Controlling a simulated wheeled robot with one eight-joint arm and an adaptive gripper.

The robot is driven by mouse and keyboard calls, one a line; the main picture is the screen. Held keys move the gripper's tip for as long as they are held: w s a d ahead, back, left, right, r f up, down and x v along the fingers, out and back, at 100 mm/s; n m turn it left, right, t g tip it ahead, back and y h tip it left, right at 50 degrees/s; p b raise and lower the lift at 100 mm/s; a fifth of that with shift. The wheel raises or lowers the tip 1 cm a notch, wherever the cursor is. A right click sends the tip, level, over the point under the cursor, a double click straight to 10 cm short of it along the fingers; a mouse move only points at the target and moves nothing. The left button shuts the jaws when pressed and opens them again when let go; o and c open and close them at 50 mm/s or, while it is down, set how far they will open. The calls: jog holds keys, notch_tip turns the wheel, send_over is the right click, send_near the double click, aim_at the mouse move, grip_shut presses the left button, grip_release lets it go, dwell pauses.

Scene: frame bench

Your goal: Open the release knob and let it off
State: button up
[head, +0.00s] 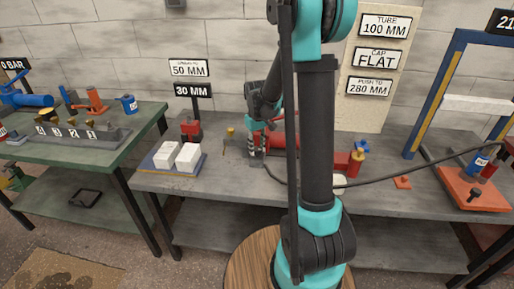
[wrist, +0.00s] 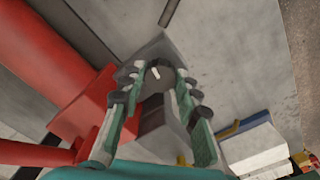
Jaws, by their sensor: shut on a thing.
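The release knob (wrist: 160,84) appears to be the dark grey round piece with a small white mark in the wrist view. It sits by a grey block beside a red body (wrist: 85,103) with a thick red cylinder (wrist: 45,55). My gripper (wrist: 158,72) has its two green and grey fingers on either side of the knob and is shut on it. In the head view my gripper (head: 257,152) points down at the left end of the red device (head: 276,140) on the grey bench. The knob cannot be made out there, and my arm hides part of the device.
A tray (head: 147,163) with white blocks lies left of my gripper. A red-and-yellow piece (head: 356,160) stands right of my arm. A dark cable (head: 410,172) crosses the bench. A blue frame (head: 436,92) stands at right. The bench front is mostly clear.

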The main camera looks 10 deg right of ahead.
aim_at(257, 149)
jog(key=o, duration=1.2)
jog(key=shift+c, duration=0.2)
notch_tip(257, 149, up, 12)
jog(key=shift+s, duration=0.1)
jog(key=s+d+f+m+t, duration=0.2)
jog(key=s+f, duration=0.3)
jog(key=s, duration=0.6)
jog(key=s+d+f+m+t, duration=0.2)
jog(key=s+f, duration=0.3)
jog(key=s, duration=0.6)
jog(key=shift+f+m, duration=0.2)
jog(key=shift+m, duration=0.1)
